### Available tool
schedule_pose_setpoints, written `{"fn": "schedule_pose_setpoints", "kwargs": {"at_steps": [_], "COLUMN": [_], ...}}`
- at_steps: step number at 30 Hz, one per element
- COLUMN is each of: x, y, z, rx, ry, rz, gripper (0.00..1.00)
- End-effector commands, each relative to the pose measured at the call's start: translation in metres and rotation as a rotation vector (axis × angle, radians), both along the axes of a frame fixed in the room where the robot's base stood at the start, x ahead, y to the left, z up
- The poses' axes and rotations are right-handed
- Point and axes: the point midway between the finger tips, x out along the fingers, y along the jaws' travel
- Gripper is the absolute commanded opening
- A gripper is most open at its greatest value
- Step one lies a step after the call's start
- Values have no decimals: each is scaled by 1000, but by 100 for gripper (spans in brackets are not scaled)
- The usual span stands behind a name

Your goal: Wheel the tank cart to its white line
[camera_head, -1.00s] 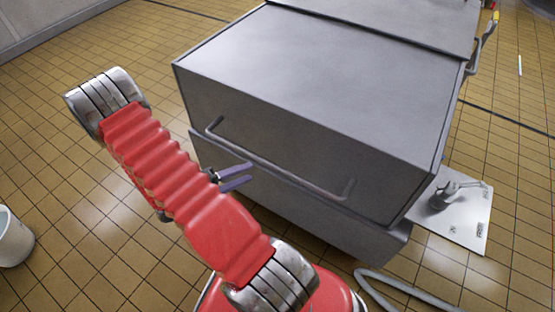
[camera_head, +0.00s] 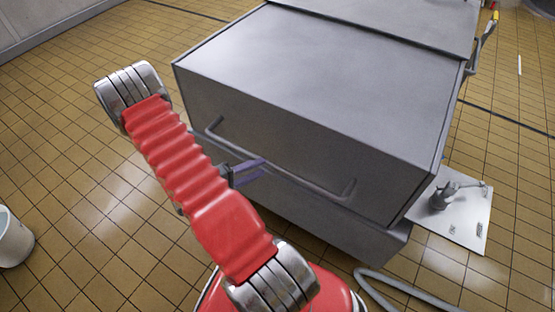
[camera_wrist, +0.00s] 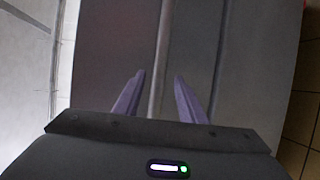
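The tank cart (camera_head: 320,70) is a large grey metal box with a flat lid, filling the middle of the head view. Its bar handle (camera_head: 300,179) runs along the near face. My gripper (camera_head: 262,167) is at that face, beside the handle, with its purple fingers apart. In the wrist view the handle (camera_wrist: 163,40) runs between the two open fingers of my gripper (camera_wrist: 160,74), with a gap on each side. A short white line (camera_head: 519,65) shows on the floor at the far right. The cart's wheels are hidden.
A white plate (camera_head: 470,228) with a grey fitting lies right of the cart. A grey hose or pipe (camera_head: 400,290) curves at the bottom right. A white bucket (camera_head: 14,243) stands at the left edge.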

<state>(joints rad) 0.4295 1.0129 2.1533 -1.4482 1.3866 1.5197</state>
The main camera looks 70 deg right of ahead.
Motion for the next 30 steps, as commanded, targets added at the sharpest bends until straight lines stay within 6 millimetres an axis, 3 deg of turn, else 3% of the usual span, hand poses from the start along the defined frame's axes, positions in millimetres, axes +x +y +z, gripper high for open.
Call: {"fn": "schedule_pose_setpoints", "kwargs": {"at_steps": [18, 30], "x": [-39, -46], "y": [-62, -73], "z": [-13, -16], "rx": [0, 0], "ry": [0, 0], "rz": [-2, 0], "gripper": [37, 37]}}
